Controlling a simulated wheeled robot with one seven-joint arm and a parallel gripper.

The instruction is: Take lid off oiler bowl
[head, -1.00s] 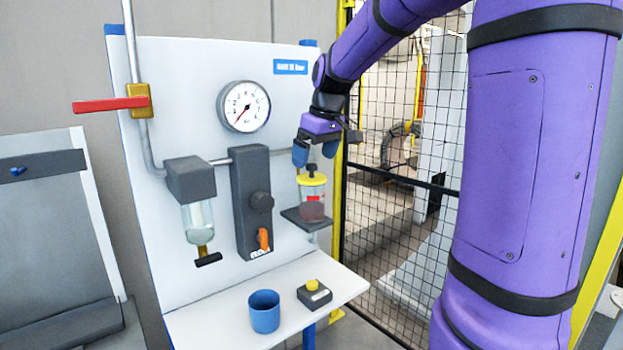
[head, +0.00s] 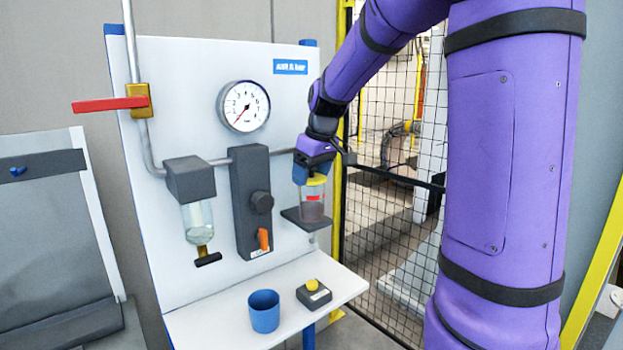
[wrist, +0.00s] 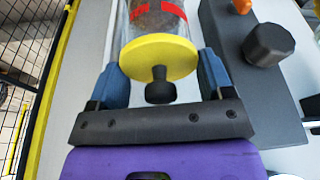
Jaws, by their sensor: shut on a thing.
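The oiler bowl (head: 312,206) is clear, with dark red liquid and a red mark, and sits upright on a dark shelf bracket (head: 292,214) at the right of the white panel. Its round yellow lid (head: 317,181) is on top. In the wrist view the lid (wrist: 160,56) shows with its black knob (wrist: 160,88) between my blue fingers. My gripper (head: 314,172) is above the bowl, shut on the lid with one finger at each side of its rim. The fingers partly hide the lid in the head view.
A dark regulator block (head: 252,200) with a black knob and orange lever is close left of the bowl. A pressure gauge (head: 243,106) is above. A blue cup (head: 264,311) and a yellow-button box (head: 314,294) stand on the white shelf (head: 215,318) below. Mesh fencing is to the right.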

